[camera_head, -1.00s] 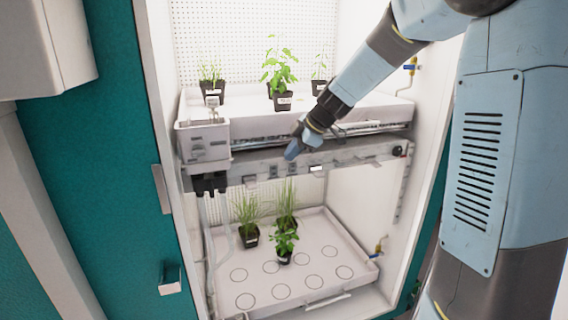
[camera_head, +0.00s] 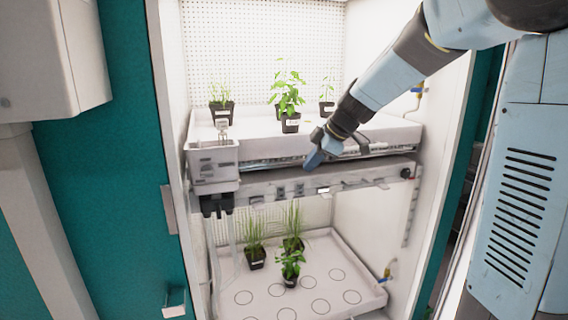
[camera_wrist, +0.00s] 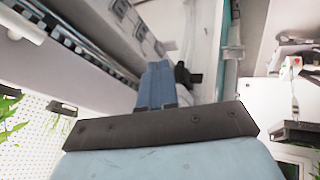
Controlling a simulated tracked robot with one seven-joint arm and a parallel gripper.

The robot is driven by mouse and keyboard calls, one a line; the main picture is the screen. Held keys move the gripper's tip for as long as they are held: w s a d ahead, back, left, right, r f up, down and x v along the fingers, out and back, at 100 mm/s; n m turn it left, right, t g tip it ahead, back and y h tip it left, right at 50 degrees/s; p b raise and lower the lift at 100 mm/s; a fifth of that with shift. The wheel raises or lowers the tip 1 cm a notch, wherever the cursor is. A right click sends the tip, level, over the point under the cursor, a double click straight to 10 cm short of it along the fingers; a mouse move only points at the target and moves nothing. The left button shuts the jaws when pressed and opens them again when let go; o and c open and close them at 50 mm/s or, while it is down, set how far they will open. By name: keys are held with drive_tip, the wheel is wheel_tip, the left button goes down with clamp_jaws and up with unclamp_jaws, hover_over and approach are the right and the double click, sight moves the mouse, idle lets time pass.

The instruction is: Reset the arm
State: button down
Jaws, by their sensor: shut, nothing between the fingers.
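My gripper (camera_head: 314,160) is at the end of my arm, which reaches in from the upper right in the head view. It is in front of the front edge of the upper shelf tray (camera_head: 375,133) and appears empty. In the wrist view, the blue fingers of my gripper (camera_wrist: 155,85) lie together, with nothing between them. I cannot tell whether the fingertips touch the shelf front.
Potted plants (camera_head: 290,122) stand on the upper tray. The lower tray (camera_head: 345,262) holds several pots (camera_head: 290,280) and empty ringed spots. A grey box (camera_head: 212,165) sits at the upper shelf's left. Teal panels (camera_head: 110,190) flank the chamber.

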drive_tip(key=s+d+m+h, duration=0.2)
drive_tip(key=s+d+m, duration=0.2)
drive_tip(key=s, duration=0.5)
drive_tip(key=s+d+m+t+h, duration=0.1)
drive_tip(key=s+d+m, duration=0.2)
drive_tip(key=s+m, duration=0.5)
drive_tip(key=s+d+m+h, duration=0.2)
drive_tip(key=s+d+m, duration=0.2)
drive_tip(key=s, duration=0.8)
drive_tip(key=shift+s+d+r+m+h, duration=0.2)
drive_tip(key=shift+d+r+m+h, duration=0.15)
drive_tip(key=shift+m, duration=0.65)
